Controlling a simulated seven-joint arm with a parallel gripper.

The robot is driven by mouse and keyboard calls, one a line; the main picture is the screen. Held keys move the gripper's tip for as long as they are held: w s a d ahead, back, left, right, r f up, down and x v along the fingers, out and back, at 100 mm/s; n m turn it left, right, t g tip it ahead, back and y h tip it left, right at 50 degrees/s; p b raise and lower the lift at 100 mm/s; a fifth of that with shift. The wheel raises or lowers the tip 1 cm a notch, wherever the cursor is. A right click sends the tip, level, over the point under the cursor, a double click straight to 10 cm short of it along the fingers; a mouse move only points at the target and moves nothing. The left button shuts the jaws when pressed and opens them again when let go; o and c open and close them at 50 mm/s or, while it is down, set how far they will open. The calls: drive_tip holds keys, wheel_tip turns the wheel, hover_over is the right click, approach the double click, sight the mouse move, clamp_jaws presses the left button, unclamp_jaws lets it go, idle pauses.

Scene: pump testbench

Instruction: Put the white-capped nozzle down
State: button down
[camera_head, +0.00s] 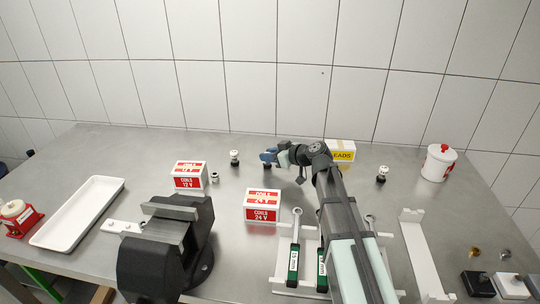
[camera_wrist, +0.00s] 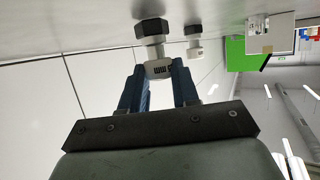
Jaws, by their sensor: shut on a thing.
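My gripper (camera_head: 270,156) is at the back middle of the bench, low over the metal top. In the wrist view, the blue fingers of my gripper (camera_wrist: 160,82) are shut on the white cap of a nozzle (camera_wrist: 152,30). The nozzle's dark hex base points to the bench top and is at or very close to it; I cannot tell whether it touches. In the head view the held nozzle is mostly hidden by the fingers. Another white-capped nozzle (camera_head: 234,156) stands upright to the left, and one more (camera_head: 382,173) stands to the right.
A small fitting (camera_head: 214,177) stands beside the 12 V coils box (camera_head: 188,182). The 24 V coils box (camera_head: 262,213) is in front of my gripper. The leads box (camera_head: 341,155) is behind my arm.

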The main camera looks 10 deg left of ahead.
drive_tip(key=shift+f, duration=0.1)
drive_tip(key=c, duration=0.8)
unclamp_jaws()
drive_tip(key=v, duration=1.2)
